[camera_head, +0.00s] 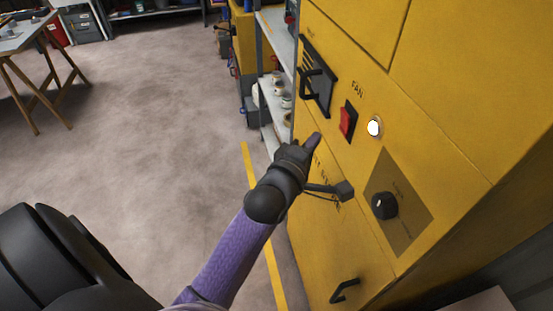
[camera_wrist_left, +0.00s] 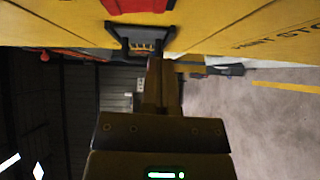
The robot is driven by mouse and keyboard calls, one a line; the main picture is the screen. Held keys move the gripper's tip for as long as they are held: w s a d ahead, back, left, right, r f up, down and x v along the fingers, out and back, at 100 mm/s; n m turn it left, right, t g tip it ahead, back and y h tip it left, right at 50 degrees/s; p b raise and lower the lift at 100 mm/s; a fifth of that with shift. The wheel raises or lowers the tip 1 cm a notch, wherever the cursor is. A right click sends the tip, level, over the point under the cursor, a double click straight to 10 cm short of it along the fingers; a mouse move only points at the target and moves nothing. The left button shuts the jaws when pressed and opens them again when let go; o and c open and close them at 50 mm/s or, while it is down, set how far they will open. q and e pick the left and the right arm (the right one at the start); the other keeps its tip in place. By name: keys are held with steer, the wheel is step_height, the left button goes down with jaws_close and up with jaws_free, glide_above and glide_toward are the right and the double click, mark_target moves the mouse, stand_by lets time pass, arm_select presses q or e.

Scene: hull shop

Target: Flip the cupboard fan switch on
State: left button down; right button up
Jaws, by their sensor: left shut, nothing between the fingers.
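The yellow cupboard (camera_head: 440,100) fills the right of the head view. Its red fan switch (camera_head: 347,121) sits in a black frame below the printed word FAN. A round white lamp (camera_head: 375,127) beside it looks lit. My left gripper (camera_head: 314,140) is shut and empty, its tip a little left of and below the switch. I cannot tell from the head view whether it touches the cupboard face. In the left wrist view the shut fingers (camera_wrist_left: 162,75) point toward the cupboard, and part of the red switch (camera_wrist_left: 130,3) shows at the top edge. My right gripper is not in view.
A black handle on a vent plate (camera_head: 312,85) is left of the switch. A black knob (camera_head: 384,206) on a brown plate is lower right, and another handle (camera_head: 345,291) is at the bottom. Shelves (camera_head: 270,90) stand behind. The floor (camera_head: 150,130) at left is clear.

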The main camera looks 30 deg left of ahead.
arm_select(q)
steer(key=s, duration=0.9)
steer(key=shift+s+d+f, duration=0.25)
steer(key=shift+d+f, duration=0.15)
steer(key=shift+f, duration=0.05)
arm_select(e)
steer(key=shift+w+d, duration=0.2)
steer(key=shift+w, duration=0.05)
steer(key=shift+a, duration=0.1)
